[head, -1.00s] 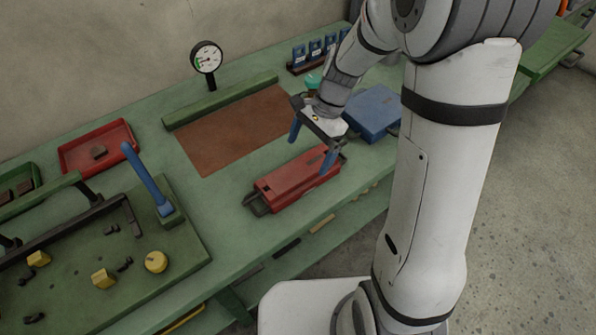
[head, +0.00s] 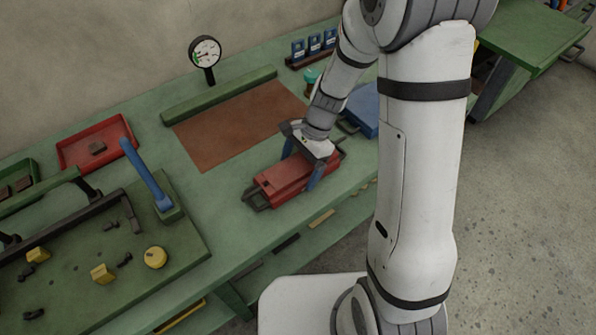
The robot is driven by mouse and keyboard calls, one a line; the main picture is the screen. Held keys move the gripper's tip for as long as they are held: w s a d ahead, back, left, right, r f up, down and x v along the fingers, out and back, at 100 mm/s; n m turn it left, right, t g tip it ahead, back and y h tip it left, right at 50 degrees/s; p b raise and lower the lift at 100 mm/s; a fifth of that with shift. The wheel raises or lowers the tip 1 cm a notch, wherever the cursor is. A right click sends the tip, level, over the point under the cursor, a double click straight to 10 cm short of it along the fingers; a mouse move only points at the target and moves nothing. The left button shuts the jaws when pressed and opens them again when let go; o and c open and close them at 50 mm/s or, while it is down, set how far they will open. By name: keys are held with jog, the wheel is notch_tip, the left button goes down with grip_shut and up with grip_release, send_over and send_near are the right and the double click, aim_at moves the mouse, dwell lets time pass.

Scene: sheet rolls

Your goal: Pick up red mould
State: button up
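The red mould (head: 280,183) is a long red block with dark ends, lying on the green bench (head: 215,212) near its front edge. My gripper (head: 301,172) is over the right part of the mould, pointing down. Its blue fingers straddle the mould, one on the far side and one on the near side. The near finger shows beside the mould's front face; the far finger's tip is hidden behind the mould. I cannot tell whether the fingers touch it.
A brown mat (head: 235,125) with a green bar lies behind the mould. A blue box (head: 366,108) sits to the right, partly hidden by my arm. A red tray (head: 95,146), a dial gauge (head: 205,54) and a green fixture board (head: 150,250) are also on the bench.

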jog(key=c, duration=1.5)
jog(key=shift+w+r, duration=0.1)
jog(key=shift+w, duration=0.05)
jog(key=shift+c, duration=0.6)
jog(key=shift+r, duration=0.1)
